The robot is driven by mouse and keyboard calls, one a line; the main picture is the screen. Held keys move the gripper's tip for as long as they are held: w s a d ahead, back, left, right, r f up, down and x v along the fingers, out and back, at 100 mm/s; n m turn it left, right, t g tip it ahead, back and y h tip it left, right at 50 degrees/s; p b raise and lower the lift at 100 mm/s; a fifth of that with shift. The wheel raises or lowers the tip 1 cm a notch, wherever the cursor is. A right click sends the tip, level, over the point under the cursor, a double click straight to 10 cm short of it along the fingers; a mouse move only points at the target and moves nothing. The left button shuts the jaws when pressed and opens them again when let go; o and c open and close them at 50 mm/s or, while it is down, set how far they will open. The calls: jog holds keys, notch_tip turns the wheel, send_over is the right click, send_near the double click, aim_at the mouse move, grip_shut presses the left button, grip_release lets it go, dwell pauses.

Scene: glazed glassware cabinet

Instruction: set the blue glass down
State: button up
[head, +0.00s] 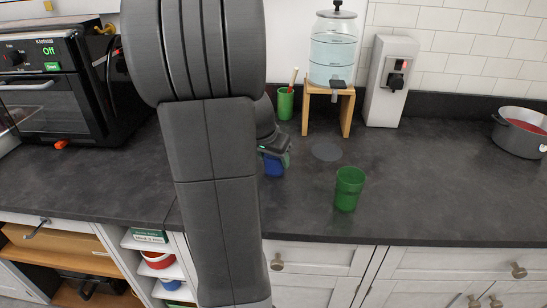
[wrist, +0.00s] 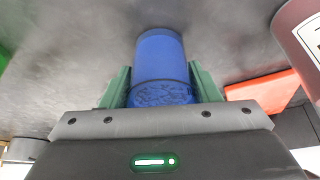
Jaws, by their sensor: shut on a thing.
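The blue glass (wrist: 160,55) is held between the two green fingers of my gripper (wrist: 161,85) in the wrist view. My gripper is shut on it. In the head view, the blue glass (head: 273,166) shows just below my gripper (head: 275,150), partly hidden by my arm. It is over the dark counter (head: 430,190), left of the green glass. I cannot tell whether its base touches the counter.
A green glass (head: 349,188) stands near the front edge. A dark round disc (head: 326,151) lies behind it. A water dispenser (head: 333,48) on a wooden stand, a green cup (head: 285,104) and a pot (head: 520,133) stand farther back. The right front counter is clear.

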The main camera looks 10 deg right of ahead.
jog(key=shift+f, duration=0.2)
jog(key=o, duration=1.2)
jog(key=shift+r, duration=0.1)
jog(key=shift+r, duration=0.45)
jog(key=v, duration=1.1)
jog(key=shift+s+p, duration=0.2)
jog(key=shift+p, duration=0.2)
jog(key=shift+a+r, duration=0.1)
jog(key=shift+r, duration=0.05)
